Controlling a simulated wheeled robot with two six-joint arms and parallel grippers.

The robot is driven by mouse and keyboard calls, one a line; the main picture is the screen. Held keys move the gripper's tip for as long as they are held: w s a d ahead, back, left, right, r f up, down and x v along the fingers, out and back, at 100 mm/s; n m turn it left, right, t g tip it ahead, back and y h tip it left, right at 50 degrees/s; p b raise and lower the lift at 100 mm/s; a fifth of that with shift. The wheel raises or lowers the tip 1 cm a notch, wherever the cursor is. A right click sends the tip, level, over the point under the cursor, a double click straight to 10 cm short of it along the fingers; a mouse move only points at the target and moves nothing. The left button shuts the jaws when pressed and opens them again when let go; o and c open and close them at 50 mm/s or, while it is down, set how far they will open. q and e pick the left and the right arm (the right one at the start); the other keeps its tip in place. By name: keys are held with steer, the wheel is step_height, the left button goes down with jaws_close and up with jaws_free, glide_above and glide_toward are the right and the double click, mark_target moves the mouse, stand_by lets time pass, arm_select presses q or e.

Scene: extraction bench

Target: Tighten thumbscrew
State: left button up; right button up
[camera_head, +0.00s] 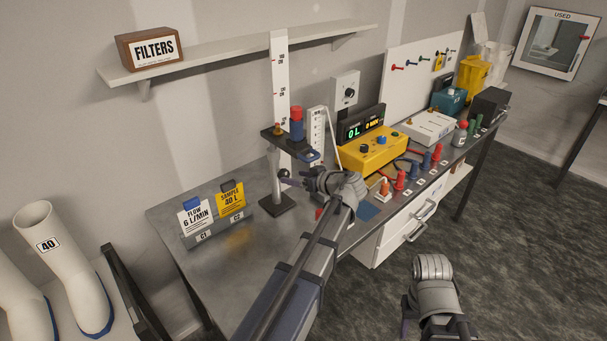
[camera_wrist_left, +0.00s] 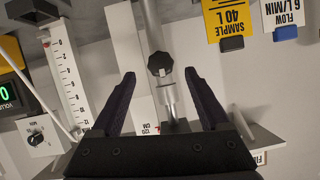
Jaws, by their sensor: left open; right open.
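The thumbscrew is a black knob on the silver post of the stand. It shows in the left wrist view (camera_wrist_left: 159,64), and appears as a small dark shape in the head view (camera_head: 284,173). My left gripper (camera_head: 293,181) is beside the post, pointing at it. In the wrist view my left gripper (camera_wrist_left: 160,76) is open, with its dark fingers on either side of the knob and gaps on both sides. The stand (camera_head: 277,197) carries a tall white scale and a shelf with a red-and-blue cylinder. My right gripper (camera_head: 405,322) is low in front of the bench, partly hidden.
A yellow control box (camera_head: 371,151) and several coloured plugs stand right of my left arm. Two cards, yellow (camera_head: 231,201) and white (camera_head: 195,222), stand on the left of the bench (camera_head: 180,208). A wall shelf (camera_head: 215,57) runs above. The floor at right is clear.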

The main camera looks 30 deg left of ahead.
arm_select(q)
steer(key=v, duration=0.3)
steer(key=shift+p, duration=0.4)
stand_by(0.3)
